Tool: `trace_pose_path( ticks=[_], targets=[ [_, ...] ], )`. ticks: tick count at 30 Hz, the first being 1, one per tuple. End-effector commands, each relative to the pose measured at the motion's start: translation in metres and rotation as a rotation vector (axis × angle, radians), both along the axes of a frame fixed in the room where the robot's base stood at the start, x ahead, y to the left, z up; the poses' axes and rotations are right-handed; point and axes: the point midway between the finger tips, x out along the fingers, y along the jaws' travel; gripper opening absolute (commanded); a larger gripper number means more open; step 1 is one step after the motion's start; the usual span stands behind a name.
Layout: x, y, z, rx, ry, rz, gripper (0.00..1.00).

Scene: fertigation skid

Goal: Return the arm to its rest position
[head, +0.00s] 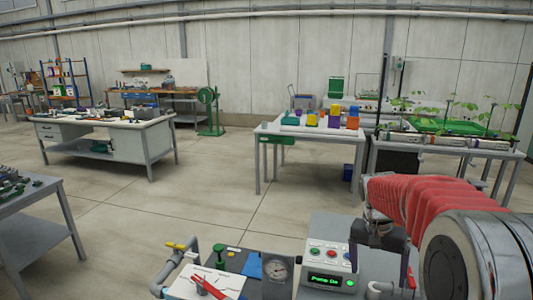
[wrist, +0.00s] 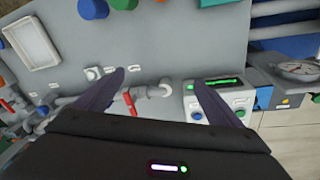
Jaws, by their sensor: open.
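My gripper (head: 382,262) is in front of me at the lower right of the head view, at the end of my red-sleeved arm. In the wrist view its two dark fingers (wrist: 160,90) are spread apart with nothing held between them. The fertigation skid lies beyond them. Its control box (head: 328,268) has coloured buttons and a lit green display that appears to read "Pump On". The box also shows in the wrist view (wrist: 217,108), partly covered by the right finger. A red valve handle (wrist: 129,103) shows between the fingers.
A table with coloured boxes (head: 308,133) and a plant bench (head: 445,150) stand beyond. The floor (head: 200,200) between the benches is open.

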Motion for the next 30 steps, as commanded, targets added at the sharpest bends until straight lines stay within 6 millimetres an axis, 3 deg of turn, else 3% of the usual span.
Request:
trace_pose_path(
  ticks=[14, 30],
  targets=[
    [-0.087, 0.057, 0.025, 0.04, -0.069, 0.327, 0.89],
    [-0.181, 0.105, 0.033, 0.044, -0.181, 0.549, 0.89]
  ],
)
